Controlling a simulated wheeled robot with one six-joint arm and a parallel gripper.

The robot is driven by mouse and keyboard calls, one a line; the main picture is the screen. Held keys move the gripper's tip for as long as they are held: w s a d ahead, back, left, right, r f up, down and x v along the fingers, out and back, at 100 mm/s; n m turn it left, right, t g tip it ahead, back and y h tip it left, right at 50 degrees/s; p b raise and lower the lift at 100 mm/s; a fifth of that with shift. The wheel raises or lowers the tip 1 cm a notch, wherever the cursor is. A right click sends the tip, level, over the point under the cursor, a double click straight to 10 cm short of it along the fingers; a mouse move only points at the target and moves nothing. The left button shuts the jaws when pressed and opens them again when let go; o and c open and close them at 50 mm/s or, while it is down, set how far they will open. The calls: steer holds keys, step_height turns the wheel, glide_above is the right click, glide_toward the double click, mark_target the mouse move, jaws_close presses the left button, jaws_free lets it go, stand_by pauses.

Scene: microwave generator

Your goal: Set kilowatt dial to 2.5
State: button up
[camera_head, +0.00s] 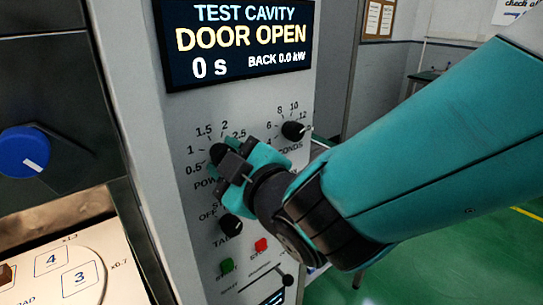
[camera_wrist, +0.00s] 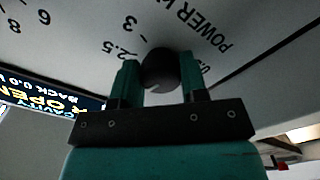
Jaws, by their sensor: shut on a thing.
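The black kilowatt dial (camera_head: 217,151) is on the grey control panel, inside a printed scale running from 0.5 through 1, 1.5, 2 and 2.5. My gripper (camera_head: 230,158) is at the dial and covers much of it. In the wrist view the round dial (camera_wrist: 160,70) sits between the two teal fingers, one on each side, and my gripper is shut on it. The display (camera_head: 240,42) reads "TEST CAVITY DOOR OPEN", "0 s" and "BACK 0.0 kW".
The seconds dial (camera_head: 294,131) is close at the right, and another black knob (camera_head: 231,226) is just below my gripper. Green (camera_head: 227,267) and red (camera_head: 261,245) buttons are lower down. A blue knob (camera_head: 24,151) and the open cavity with numbered pads are at the left.

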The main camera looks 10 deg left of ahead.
steer(key=m+b, duration=0.2)
steer(key=b, duration=0.1)
steer(key=m+b, duration=0.2)
steer(key=b, duration=0.1)
steer(key=m+b, duration=0.2)
steer(key=b, duration=0.1)
steer(key=shift+f, duration=0.4)
steer(key=m+b, duration=0.3)
steer(key=shift+r+b, duration=0.15)
steer(key=shift+b, duration=0.2)
steer(key=shift+r+m+b, duration=0.1)
steer(key=shift+m+b, duration=0.55)
steer(key=shift+m, duration=0.05)
steer(key=shift+r+m, duration=0.15)
steer(key=shift+m, duration=0.15)
steer(key=o, duration=0.9)
steer(key=shift+o, duration=0.2)
